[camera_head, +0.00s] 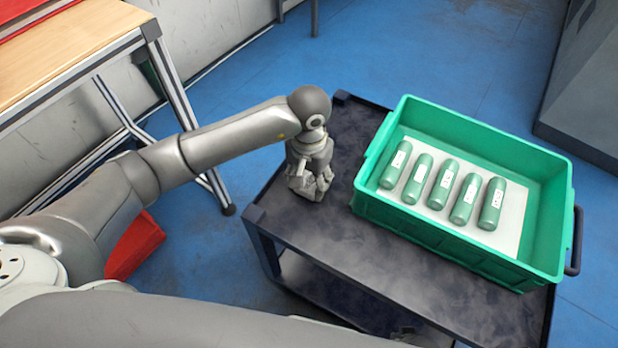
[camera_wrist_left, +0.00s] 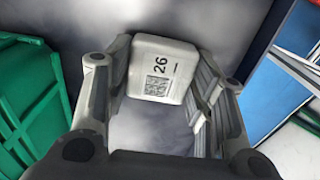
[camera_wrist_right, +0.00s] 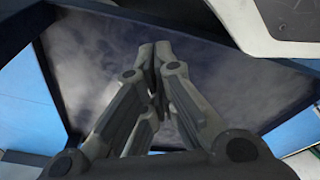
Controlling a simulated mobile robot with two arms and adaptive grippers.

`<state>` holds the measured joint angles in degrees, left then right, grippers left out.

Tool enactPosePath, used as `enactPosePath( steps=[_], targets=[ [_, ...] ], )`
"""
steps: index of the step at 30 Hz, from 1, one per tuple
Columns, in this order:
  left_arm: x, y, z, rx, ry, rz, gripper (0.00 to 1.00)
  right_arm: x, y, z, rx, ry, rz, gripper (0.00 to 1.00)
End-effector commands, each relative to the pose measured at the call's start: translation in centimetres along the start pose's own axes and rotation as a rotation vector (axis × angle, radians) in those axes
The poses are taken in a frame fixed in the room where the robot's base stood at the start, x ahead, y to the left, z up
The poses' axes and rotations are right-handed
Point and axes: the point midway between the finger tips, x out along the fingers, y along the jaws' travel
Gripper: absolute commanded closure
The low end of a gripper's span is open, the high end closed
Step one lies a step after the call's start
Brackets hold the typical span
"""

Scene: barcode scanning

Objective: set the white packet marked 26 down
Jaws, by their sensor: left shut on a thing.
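The white packet marked 26 (camera_wrist_left: 160,70) is between the fingers of my left gripper (camera_wrist_left: 152,95) in the left wrist view, its number and square code facing the camera. In the head view my left gripper (camera_head: 312,186) points down over the left part of the dark cart top (camera_head: 340,245), left of the green crate. The packet can hardly be made out there, and I cannot tell whether it touches the cart. My right gripper (camera_wrist_right: 160,50) shows only in the right wrist view; its fingertips are together with nothing seen between them, above a dark surface.
The green crate (camera_head: 440,245) stands on the right of the cart, holding several green cylinders (camera_head: 441,185) with white labels on a pale sheet. The cart top in front of the crate is bare. A wooden-topped table (camera_head: 60,60) stands at the upper left.

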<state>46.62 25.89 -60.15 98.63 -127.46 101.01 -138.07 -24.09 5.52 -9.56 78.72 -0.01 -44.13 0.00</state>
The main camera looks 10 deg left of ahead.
Motion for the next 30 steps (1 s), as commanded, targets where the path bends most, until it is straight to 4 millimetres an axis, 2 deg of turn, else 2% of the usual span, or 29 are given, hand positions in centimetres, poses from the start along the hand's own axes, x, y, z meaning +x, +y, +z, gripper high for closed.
enactPosePath(
  steps=[8, 16, 17, 21, 30],
  targets=[
    [0.1, 0.0, 0.0, 0.001, 0.001, 0.000, 0.79, 0.1, 0.0, 0.2, 0.000, -0.007, 0.000, 1.00],
    [0.2, 0.0, 0.0, 0.001, 0.001, 0.000, 0.79, -0.7, 0.1, -1.5, 0.001, 0.015, 0.001, 1.00],
    [0.2, 0.0, 0.0, 0.001, 0.000, 0.000, 0.47, -0.9, 0.1, -1.7, 0.001, 0.018, 0.001, 1.00],
    [0.2, 0.0, 0.0, 0.000, 0.000, 0.000, 0.29, -1.0, 0.1, -2.0, 0.001, 0.023, 0.002, 1.00],
    [0.2, 0.0, 0.0, 0.000, 0.000, 0.000, 0.29, -0.8, 0.2, -1.5, 0.001, 0.013, 0.003, 1.00]
  ],
)
